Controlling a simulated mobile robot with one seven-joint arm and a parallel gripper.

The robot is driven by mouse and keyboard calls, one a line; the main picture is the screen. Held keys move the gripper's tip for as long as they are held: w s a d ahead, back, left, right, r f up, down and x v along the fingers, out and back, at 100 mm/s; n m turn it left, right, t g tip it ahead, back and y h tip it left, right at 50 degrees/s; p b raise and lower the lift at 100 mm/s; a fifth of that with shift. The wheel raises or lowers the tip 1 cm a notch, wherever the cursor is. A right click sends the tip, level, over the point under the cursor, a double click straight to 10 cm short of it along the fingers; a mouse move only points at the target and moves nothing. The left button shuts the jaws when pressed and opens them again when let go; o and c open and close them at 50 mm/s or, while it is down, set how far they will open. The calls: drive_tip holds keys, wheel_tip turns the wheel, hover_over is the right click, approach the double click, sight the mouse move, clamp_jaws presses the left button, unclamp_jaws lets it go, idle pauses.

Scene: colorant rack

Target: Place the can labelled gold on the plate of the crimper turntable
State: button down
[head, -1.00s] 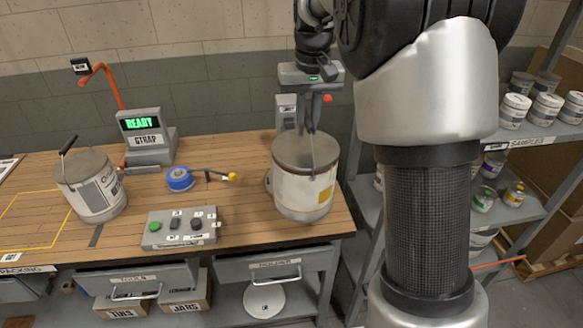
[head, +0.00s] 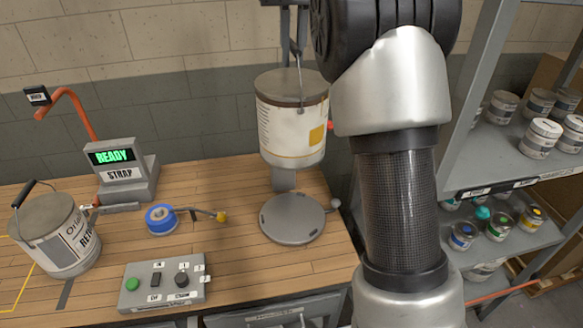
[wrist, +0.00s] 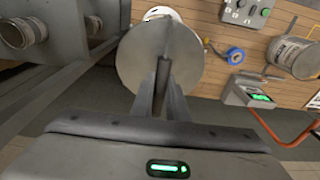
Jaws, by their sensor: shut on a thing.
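A large white can (head: 290,125) with a grey-brown lid, a bail handle and a gold square on its label hangs upright from my gripper (head: 297,50). No name on it is readable. My gripper is shut on its handle; the fingers are partly cut off at the top of the head view. In the wrist view my fingers (wrist: 163,85) lie over the can's round lid (wrist: 150,50). The crimper turntable plate (head: 292,219) is a bare grey disc on the bench. The can is in the air above it, with a gap between, roughly over its rear part in the picture.
A can with a handle (head: 60,240) stands at the bench's left. A READY display unit (head: 125,170), a blue tape roll (head: 161,219) and a button box (head: 165,285) lie between. Shelves of small cans (head: 537,140) stand right, beyond my arm.

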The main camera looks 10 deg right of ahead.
wheel_tip(320, 180, down, 25)
drive_tip(key=b, duration=0.3)
drive_tip(key=shift+f, duration=0.2)
drive_tip(key=c, duration=1.7)
unclamp_jaws()
drive_tip(key=shift+c, duration=0.2)
